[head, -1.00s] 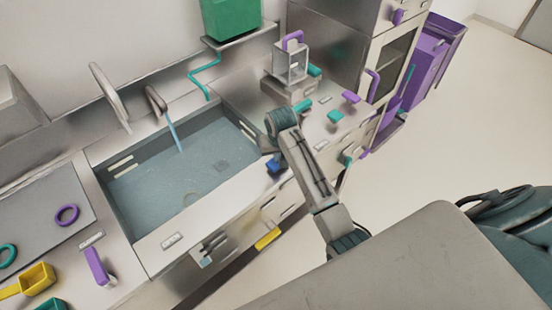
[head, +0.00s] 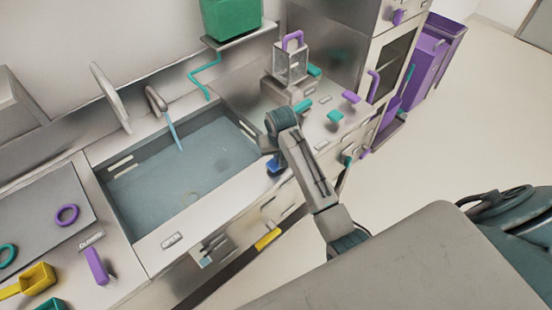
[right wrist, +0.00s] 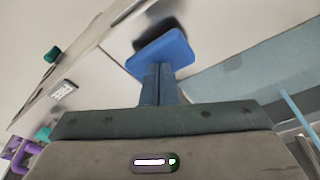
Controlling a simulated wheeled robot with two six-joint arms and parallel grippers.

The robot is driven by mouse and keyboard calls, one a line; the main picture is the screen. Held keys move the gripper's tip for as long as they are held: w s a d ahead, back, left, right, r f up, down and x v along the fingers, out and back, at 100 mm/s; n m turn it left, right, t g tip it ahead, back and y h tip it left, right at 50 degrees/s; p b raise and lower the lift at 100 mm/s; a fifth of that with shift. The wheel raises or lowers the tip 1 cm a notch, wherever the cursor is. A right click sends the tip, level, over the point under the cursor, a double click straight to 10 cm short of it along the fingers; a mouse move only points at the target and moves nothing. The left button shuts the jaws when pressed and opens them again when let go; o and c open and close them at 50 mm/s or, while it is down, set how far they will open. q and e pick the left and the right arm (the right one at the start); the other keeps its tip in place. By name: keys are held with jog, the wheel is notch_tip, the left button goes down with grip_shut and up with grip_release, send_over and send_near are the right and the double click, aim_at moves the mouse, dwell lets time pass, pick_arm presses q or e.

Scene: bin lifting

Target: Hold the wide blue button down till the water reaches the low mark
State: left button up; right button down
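The wide blue button (head: 273,166) is on the front of the counter, right of the sink. It also shows in the right wrist view (right wrist: 163,55), large and just past my fingertips. My right gripper (right wrist: 160,70) is shut, its fingers side by side, and the tips meet the button's edge in the picture; how far it is pressed I cannot tell. Water (head: 185,170) lies in the sink (head: 215,220), and a stream runs from the tap (head: 155,98). Pale marks (head: 121,164) show on the sink's left inner wall. My left gripper is out of view.
A purple handle (head: 96,266) and yellow scoop (head: 36,280) are at the lower left. A steel dispenser (head: 290,65) and several teal and purple knobs are on the counter right of the sink. The floor at right is clear.

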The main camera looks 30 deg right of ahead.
dwell(0.3)
jog(key=shift+w+p+v, duration=0.2)
jog(key=shift+p+v, duration=0.3)
jog(key=shift+v, duration=0.55)
jog(key=v, duration=0.2)
jog(key=w+v, duration=0.1)
jog(key=v, duration=0.1)
jog(key=shift+d+r, duration=0.15)
jog(key=shift+r, duration=0.35)
